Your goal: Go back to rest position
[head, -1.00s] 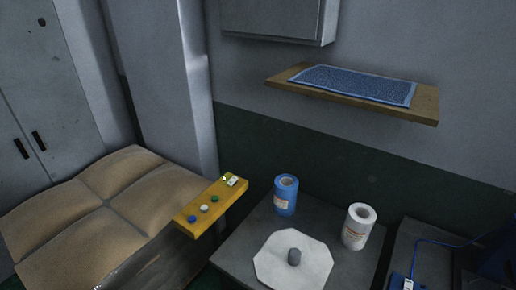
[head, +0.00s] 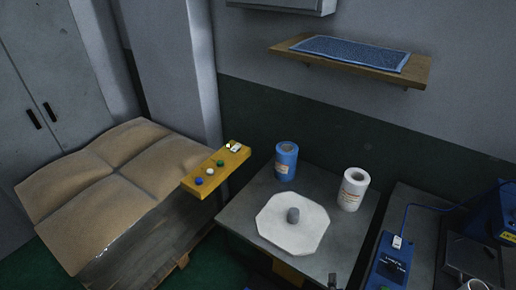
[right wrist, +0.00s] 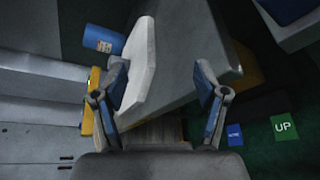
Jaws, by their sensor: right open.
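My right gripper (right wrist: 160,85) shows in the right wrist view with its two blue-padded fingers spread apart and nothing held between them. A white eight-sided slab (right wrist: 140,65) and the grey table (right wrist: 190,55) lie beyond the fingers in that view. A small dark piece at the bottom edge of the head view may be a fingertip, but I cannot tell. My left gripper is not in view.

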